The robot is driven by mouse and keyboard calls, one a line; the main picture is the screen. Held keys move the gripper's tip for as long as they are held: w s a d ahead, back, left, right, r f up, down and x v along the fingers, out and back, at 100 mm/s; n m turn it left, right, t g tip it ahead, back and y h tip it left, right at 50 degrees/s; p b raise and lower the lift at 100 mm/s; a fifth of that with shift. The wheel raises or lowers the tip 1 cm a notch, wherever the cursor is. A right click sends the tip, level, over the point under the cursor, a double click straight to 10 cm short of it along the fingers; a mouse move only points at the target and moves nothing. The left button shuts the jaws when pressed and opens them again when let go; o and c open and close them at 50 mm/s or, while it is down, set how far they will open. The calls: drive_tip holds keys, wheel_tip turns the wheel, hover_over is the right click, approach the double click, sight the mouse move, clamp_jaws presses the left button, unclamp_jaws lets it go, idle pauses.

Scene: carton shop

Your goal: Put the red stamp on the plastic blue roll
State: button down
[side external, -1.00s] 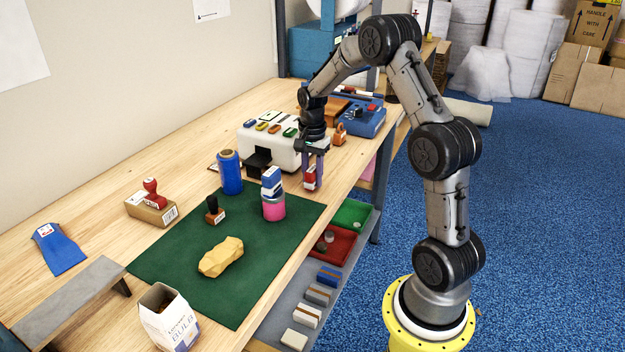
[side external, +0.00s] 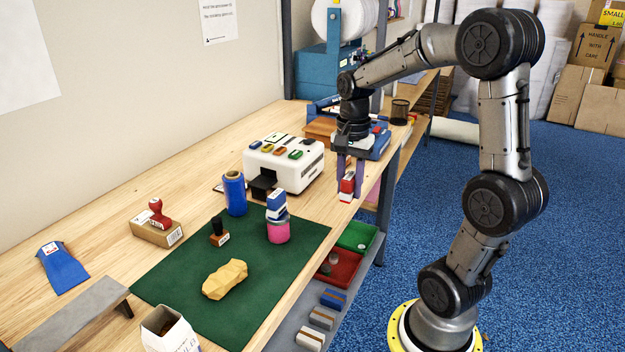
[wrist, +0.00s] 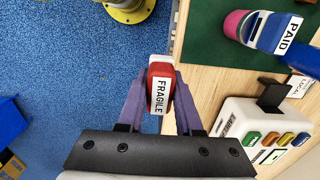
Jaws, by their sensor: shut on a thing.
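My gripper (side external: 349,190) is shut on a red and white stamp (side external: 347,186) at the bench's front edge, right of the white label machine. In the wrist view the stamp (wrist: 159,88) reads FRAGILE and sits between both fingers, with floor and bench edge below it. The blue plastic roll (side external: 235,194) stands upright on the far edge of the green mat, left of the label machine and well left of my gripper. In the wrist view, a blue shape at the right edge (wrist: 304,62) is probably this roll, mostly cut off.
A blue PAID stamp (side external: 276,206) sits on a pink roll (side external: 278,231) between my gripper and the mat's middle. The label machine (side external: 290,165) stands beside my gripper. A red-handled stamp (side external: 158,214) rests on a carton.

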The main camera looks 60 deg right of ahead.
drive_tip(key=shift+s+a+r, duration=0.2)
drive_tip(key=shift+s+a, duration=0.05)
drive_tip(key=shift+s, duration=0.1)
drive_tip(key=w+a+r+n, duration=0.2)
drive_tip(key=w+r, duration=0.5)
drive_tip(key=w, duration=0.1)
drive_tip(key=w+a+r+n, duration=0.2)
drive_tip(key=w+r, duration=0.4)
drive_tip(key=w, duration=0.2)
hover_over(232, 174)
drive_tip(key=s, duration=0.1)
wheel_tip(232, 174, down, 9)
drive_tip(key=shift+s+f, duration=0.1)
drive_tip(key=shift+f, duration=0.1)
drive_tip(key=shift+w+d+f, duration=0.1)
drive_tip(key=shift+w+f, duration=0.55)
drive_tip(key=shift+f, duration=1.65)
